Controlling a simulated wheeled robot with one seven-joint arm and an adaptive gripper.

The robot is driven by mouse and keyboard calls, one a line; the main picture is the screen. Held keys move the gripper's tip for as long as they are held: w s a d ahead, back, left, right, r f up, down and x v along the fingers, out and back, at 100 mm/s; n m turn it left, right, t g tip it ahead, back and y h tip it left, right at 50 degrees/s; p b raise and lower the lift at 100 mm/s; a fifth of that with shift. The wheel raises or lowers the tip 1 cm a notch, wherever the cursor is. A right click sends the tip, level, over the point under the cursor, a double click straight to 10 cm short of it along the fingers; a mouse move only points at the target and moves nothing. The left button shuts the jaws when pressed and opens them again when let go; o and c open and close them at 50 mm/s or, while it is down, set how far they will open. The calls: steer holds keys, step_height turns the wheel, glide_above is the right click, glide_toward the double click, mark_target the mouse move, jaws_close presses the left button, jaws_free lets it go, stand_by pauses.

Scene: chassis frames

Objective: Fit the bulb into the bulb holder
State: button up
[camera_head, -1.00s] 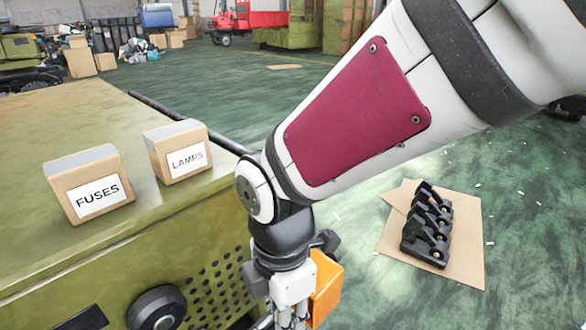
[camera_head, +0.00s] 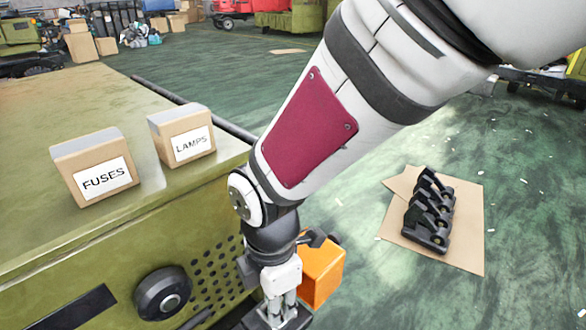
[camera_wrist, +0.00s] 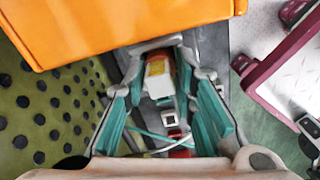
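My gripper (camera_head: 276,318) hangs pointing down beside the green cabinet (camera_head: 60,240), just left of an orange box (camera_head: 322,272). In the wrist view my gripper (camera_wrist: 161,68) has its two teal-padded fingers apart. No bulb can be made out clearly.
Cardboard boxes marked FUSES (camera_head: 95,168) and LAMPS (camera_head: 182,136) stand on the cabinet top. The orange box (camera_wrist: 110,25) fills the upper left of the wrist view, close to my fingers. Black brackets (camera_head: 430,212) lie on cardboard on the floor at right.

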steer(key=shift+o, duration=1.4)
step_height(320, 180, up, 12)
steer(key=s+d+r+m+t, duration=0.2)
steer(key=d+r+m, duration=0.1)
steer(key=d+m, duration=0.9)
steer(key=s+d+r+m+t, duration=0.1)
steer(key=d+r+m+t, duration=0.2)
steer(key=d+m, duration=0.8)
steer(key=shift+s+d+m, duration=0.4)
steer(key=shift+m, duration=0.4)
